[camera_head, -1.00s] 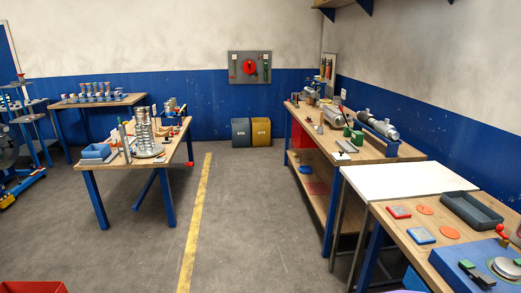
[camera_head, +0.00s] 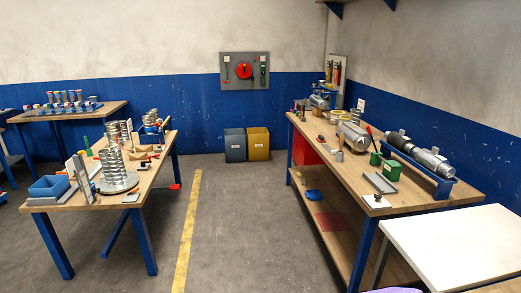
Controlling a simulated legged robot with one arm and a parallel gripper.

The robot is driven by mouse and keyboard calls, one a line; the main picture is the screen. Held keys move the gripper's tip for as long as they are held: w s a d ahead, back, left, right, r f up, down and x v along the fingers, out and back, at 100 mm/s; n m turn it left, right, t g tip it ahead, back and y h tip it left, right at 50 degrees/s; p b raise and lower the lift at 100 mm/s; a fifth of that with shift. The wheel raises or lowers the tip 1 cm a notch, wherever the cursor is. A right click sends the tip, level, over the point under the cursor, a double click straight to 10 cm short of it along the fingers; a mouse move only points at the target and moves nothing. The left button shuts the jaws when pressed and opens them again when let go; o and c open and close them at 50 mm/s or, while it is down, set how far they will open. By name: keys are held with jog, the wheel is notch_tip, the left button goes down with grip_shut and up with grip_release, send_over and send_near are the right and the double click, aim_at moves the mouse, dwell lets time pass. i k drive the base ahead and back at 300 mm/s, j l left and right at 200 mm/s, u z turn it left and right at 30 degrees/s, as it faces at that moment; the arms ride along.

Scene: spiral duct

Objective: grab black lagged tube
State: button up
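A long tube with a black section (camera_head: 399,142) and silvery metal parts lies on a blue cradle (camera_head: 443,187) along the back of the right wooden workbench, close to the blue wall. I cannot tell whether this is one tube or two end to end. My gripper is not in view.
The right workbench (camera_head: 400,197) also holds a silver cylinder (camera_head: 354,136) and green boxes (camera_head: 391,168). A white table (camera_head: 465,245) stands nearer me. The left bench (camera_head: 75,196) holds spiral duct pieces (camera_head: 113,163). Open floor with a yellow line (camera_head: 187,235) lies between.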

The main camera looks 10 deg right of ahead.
aim_at(404, 144)
jog(key=i+j+z, duration=0.15)
jog(key=i, duration=1.6)
jog(key=i+z, duration=0.45)
jog(key=i+j+z, duration=0.15)
jog(key=i+z, duration=0.3)
jog(key=i+j+z, duration=0.45)
jog(key=k+l, duration=0.05)
jog(key=l, duration=0.05)
